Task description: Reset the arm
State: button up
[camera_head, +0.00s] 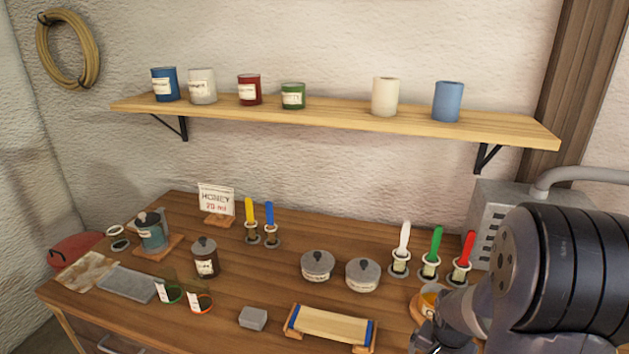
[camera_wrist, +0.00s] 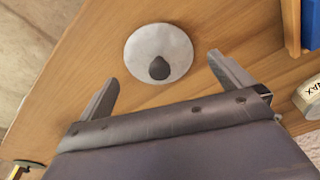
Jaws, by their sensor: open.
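My gripper (camera_head: 432,338) is low at the bottom right of the head view, over the front right of the wooden bench, partly cut off by the frame edge. In the wrist view my gripper (camera_wrist: 162,68) has its two fingers wide apart with nothing held between them. A round pale grey lid (camera_wrist: 140,45) with a dark knob (camera_wrist: 159,68) lies beyond and between the fingertips. I cannot tell how far below the fingers it is. My dark arm covers the right end of the bench in the head view.
A honey-coloured jar (camera_head: 430,299) stands close to my gripper. A bent-lath form with blue ends (camera_head: 333,325), two lidded pots (camera_head: 318,266) and white, green and red brushes (camera_head: 435,250) are nearby. A shelf (camera_head: 330,112) with cups runs above. A grey metal box (camera_head: 490,210) stands behind my arm.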

notch_tip(320, 180, down, 3)
jog(key=shift+w+d+r, duration=0.1)
jog(key=shift+w+r, duration=0.05)
jog(key=shift+r, duration=0.65)
